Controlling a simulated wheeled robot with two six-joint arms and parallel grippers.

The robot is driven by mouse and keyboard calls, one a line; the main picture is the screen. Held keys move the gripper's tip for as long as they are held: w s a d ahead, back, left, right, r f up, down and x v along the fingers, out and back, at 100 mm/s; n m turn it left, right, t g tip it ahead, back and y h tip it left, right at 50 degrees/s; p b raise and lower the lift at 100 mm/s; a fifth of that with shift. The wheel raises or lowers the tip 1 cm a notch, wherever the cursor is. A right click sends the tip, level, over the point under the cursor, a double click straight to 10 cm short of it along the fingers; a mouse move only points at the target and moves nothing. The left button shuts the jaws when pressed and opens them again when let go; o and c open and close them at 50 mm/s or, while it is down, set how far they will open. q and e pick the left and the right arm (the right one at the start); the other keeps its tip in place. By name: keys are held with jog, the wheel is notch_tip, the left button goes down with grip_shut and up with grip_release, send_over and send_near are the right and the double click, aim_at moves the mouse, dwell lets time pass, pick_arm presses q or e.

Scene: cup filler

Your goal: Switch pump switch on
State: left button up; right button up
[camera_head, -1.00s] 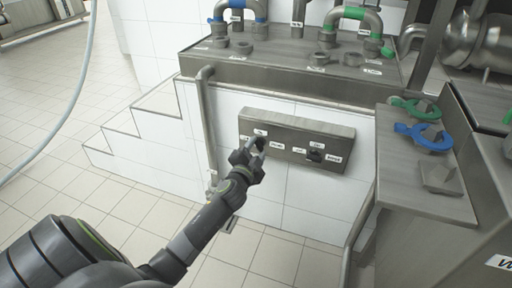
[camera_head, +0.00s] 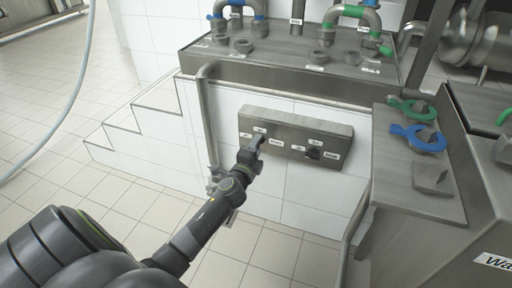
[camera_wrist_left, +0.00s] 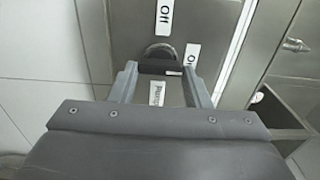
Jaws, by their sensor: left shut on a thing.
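A grey metal switch panel (camera_head: 290,122) is mounted on the white tiled wall, with small white labels around two dark knobs. My left gripper (camera_head: 252,150) is at the left knob, which it mostly hides in the head view. In the left wrist view, the two fingers of my left gripper (camera_wrist_left: 158,72) are on either side of the dark knob (camera_wrist_left: 158,66), shut on it. White labels, one reading like "Off" (camera_wrist_left: 163,15) and one like "Pump" (camera_wrist_left: 156,93), sit near the knob. The other dark knob (camera_head: 313,152) is to the right, untouched. My right gripper is not in view.
A vertical pipe (camera_head: 207,125) runs left of the panel. A metal counter (camera_head: 420,188) with a green and a blue clamp (camera_head: 418,137) stands at the right. Pipework sits on the metal ledge (camera_head: 290,75) above. Tiled floor is open at the left.

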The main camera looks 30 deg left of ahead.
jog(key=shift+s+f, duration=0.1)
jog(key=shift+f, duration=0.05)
pick_arm(q)
jog(key=o, duration=1)
jog(key=shift+v, duration=8.75)
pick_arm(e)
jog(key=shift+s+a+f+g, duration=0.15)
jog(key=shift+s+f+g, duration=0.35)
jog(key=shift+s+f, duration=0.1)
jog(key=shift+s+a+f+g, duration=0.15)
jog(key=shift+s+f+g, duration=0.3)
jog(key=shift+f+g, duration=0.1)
